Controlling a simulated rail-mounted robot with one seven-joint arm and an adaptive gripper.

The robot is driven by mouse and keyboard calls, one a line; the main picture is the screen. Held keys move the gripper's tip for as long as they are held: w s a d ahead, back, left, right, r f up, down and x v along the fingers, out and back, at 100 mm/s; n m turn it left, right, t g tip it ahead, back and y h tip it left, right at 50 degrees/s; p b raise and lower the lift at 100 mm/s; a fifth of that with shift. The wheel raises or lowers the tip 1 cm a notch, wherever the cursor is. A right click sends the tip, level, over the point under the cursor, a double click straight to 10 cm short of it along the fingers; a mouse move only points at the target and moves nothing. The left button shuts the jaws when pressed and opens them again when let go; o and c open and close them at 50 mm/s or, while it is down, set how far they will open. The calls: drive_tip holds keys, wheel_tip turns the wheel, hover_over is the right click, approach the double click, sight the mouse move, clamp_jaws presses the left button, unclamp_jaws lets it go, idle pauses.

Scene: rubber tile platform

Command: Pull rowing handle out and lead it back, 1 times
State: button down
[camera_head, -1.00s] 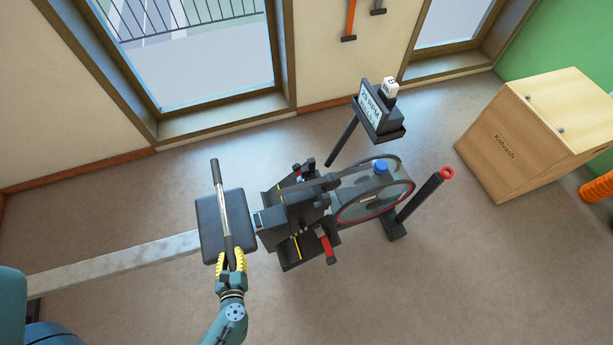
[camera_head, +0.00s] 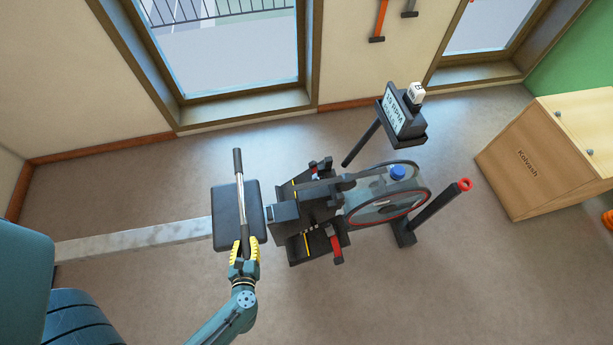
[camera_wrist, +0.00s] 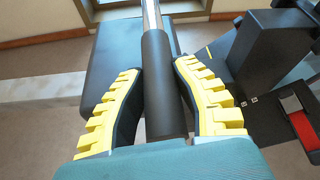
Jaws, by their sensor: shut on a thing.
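The rowing handle (camera_head: 239,190) is a thin bar with dark grips and a bright metal middle, lying across the picture above the black seat (camera_head: 226,220). My gripper (camera_head: 243,250) is shut on its near dark grip. In the wrist view, the yellow-padded fingers of my gripper (camera_wrist: 160,105) stand on both sides of the grip of the handle (camera_wrist: 158,70). The rowing machine's flywheel (camera_head: 385,205) and footrests (camera_head: 305,240) are to the right of the handle. I cannot make out a strap between handle and machine.
A pale rail (camera_head: 140,238) runs left from beneath the seat. A monitor (camera_head: 402,118) stands on a post behind the flywheel. A wooden box (camera_head: 545,155) stands at the right. The floor in front of the machine is clear.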

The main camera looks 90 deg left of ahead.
drive_tip(key=w+a, duration=0.1)
drive_tip(key=w, duration=0.5)
drive_tip(key=shift+w+a+f, duration=0.2)
drive_tip(key=shift+w+f, duration=0.05)
drive_tip(key=shift+w, duration=0.05)
drive_tip(key=w+a+b, duration=0.1)
drive_tip(key=w+a, duration=0.2)
drive_tip(key=w, duration=0.8)
drive_tip(key=shift+w+b, duration=0.25)
drive_tip(key=shift+b, duration=0.1)
drive_tip(key=shift+a, duration=0.1)
drive_tip(key=w+a+b, duration=0.2)
drive_tip(key=w+b, duration=0.2)
drive_tip(key=w, duration=0.6)
drive_tip(key=shift+a, duration=0.3)
drive_tip(key=c, duration=0.7)
unclamp_jaws()
drive_tip(key=shift+s+a, duration=0.1)
drive_tip(key=shift+s, duration=0.05)
drive_tip(key=shift+c, duration=0.2)
drive_tip(key=shift+r, duration=0.15)
drive_tip(key=shift+w, duration=0.2)
